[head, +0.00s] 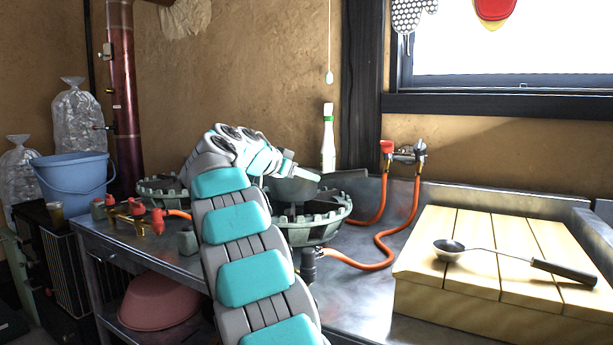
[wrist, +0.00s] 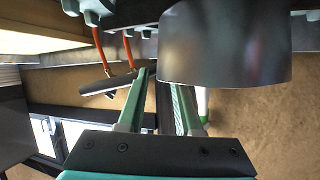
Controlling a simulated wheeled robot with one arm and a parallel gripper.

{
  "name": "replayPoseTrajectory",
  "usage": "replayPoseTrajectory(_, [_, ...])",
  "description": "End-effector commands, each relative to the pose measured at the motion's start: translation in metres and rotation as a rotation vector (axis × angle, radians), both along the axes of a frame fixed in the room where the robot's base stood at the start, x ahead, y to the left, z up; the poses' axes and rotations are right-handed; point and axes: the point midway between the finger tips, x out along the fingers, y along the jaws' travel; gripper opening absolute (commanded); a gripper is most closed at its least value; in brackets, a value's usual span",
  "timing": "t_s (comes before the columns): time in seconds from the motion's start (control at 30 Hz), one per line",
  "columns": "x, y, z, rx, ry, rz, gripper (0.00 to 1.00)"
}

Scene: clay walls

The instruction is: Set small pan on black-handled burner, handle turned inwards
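The small grey pan (head: 293,190) is at the front burner (head: 318,232), low over its grate; whether it rests there is hidden. Its dark handle (head: 345,175) points right, towards the back wall side. A dark valve (head: 308,265) sits below that burner. My gripper (head: 300,172) is at the pan's far upper side, partly hidden by my arm. In the wrist view, which is upside down, the pan's metal side (wrist: 225,50) fills the upper right and the handle (wrist: 108,83) lies left. My fingers (wrist: 160,80) are apart by the pan's edge, with a gap showing between them.
A second burner (head: 160,190) with red-handled valves (head: 135,210) stands at left. Orange hoses (head: 385,225) run behind the front burner to the wall taps. A wooden board (head: 470,270) with a ladle (head: 500,255) lies right.

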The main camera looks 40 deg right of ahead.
Motion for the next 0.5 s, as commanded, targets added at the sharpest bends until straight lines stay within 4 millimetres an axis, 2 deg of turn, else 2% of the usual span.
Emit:
replayPoseTrajectory(0.27, [0.0, 0.001, 0.005, 0.0, 0.0, 0.0, 0.34])
replayPoseTrajectory(0.5, [-0.004, 0.042, 0.02, -0.003, -0.005, 0.003, 0.34])
